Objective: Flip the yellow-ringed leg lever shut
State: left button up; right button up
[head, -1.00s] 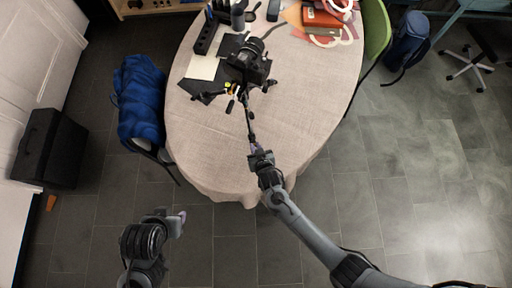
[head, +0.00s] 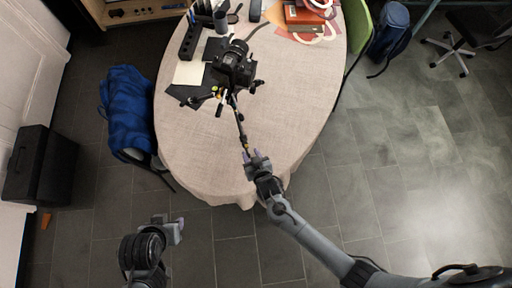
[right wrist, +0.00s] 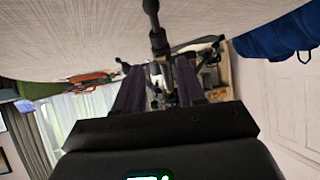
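A black camera (head: 233,62) sits on a small black tripod (head: 241,125) on the table. One tripod leg extends toward the table's near edge, and small yellow marks show near the tripod's hub and along this leg. The lever itself is too small to make out. My right gripper (head: 251,155) is at this leg's outer end, its purple fingertips apart. In the right wrist view the fingers (right wrist: 158,85) stand apart with the leg (right wrist: 157,40) running up between them; contact is unclear. My left gripper (head: 179,227) is away from the table, low in the head view, its finger gap unclear.
The oval cloth-covered table (head: 290,110) has clear room right and left of the leg. Papers (head: 189,73), a black organiser (head: 191,42) and red books (head: 303,18) lie farther back. A chair with a blue jacket (head: 133,112) stands at the left.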

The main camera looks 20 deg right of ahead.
jog(key=v, duration=0.6)
jog(key=shift+s, duration=0.15)
